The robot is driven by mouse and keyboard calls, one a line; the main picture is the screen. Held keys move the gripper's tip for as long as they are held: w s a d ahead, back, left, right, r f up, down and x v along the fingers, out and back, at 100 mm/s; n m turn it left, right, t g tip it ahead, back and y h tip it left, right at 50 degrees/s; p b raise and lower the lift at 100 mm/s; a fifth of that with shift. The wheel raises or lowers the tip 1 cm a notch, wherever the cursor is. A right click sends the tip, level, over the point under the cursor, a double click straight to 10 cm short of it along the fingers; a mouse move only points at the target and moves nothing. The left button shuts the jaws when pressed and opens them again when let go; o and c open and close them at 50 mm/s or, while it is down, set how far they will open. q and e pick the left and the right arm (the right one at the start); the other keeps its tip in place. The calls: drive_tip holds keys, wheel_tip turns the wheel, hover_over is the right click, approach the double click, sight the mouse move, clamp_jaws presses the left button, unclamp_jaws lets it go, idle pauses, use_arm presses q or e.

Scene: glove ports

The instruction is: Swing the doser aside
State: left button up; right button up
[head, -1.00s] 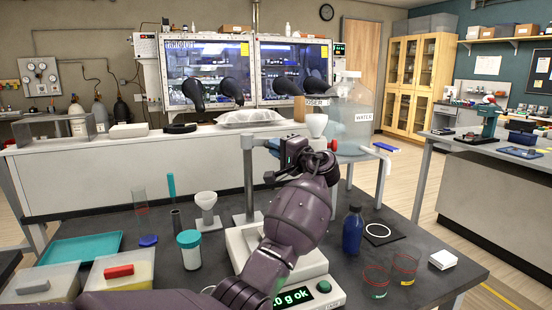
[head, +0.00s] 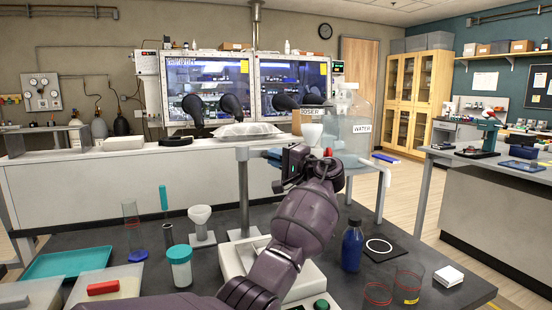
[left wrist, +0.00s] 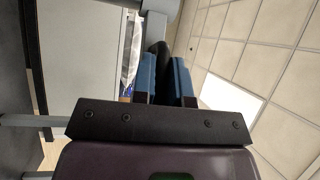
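The doser (head: 311,130) is a white funnel-shaped cup at the end of a pale arm. A grey post (head: 243,190) stands to its left on a white balance base (head: 232,262), and a small red part (head: 328,152) shows below the cup. My left gripper (head: 284,172) is just in front of the doser arm, between post and cup, hiding part of it. In the left wrist view its blue finger pads (left wrist: 165,80) are close together with something dark between or behind them. I cannot tell whether they grip it. My right gripper is not in view.
A blue bottle (head: 352,246) and glass beakers (head: 408,285) stand on the right. A large water carboy (head: 352,118) is behind.

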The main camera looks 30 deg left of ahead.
use_arm(q)
drive_tip(key=o, duration=0.4)
drive_tip(key=d, duration=0.3)
drive_tip(key=d+f, duration=0.1)
drive_tip(key=d, duration=0.6)
drive_tip(key=shift+s+d+f, duration=0.15)
drive_tip(key=shift+s+d, duration=0.15)
drive_tip(key=shift+d, duration=0.05)
